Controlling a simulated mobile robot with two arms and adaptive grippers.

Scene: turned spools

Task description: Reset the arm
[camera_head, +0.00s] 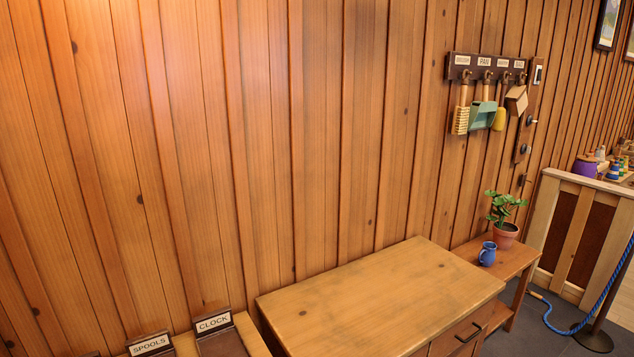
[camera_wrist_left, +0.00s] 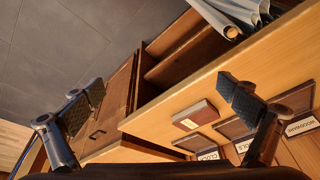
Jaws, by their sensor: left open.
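My left gripper (camera_wrist_left: 162,92) shows in the left wrist view, with its two dark fingers spread wide apart and nothing between them. Beyond it is a light wooden bench (camera_wrist_left: 150,125), tilted in this view, with a small brown block (camera_wrist_left: 195,115) bearing a pale label. Neither arm shows in the head view, and my right gripper is in no view. In the head view, signs reading SPOOLS (camera_head: 150,345) and CLOCK (camera_head: 213,322) stand at the bottom left. No spool can be made out.
A wooden cabinet (camera_head: 380,295) with a bare top stands against the plank wall. To its right are a low table (camera_head: 487,258) with a blue mug (camera_head: 487,253) and potted plant (camera_head: 505,225), then a blue rope (camera_head: 610,290). Brushes and a pan hang from a labelled rack (camera_head: 485,70).

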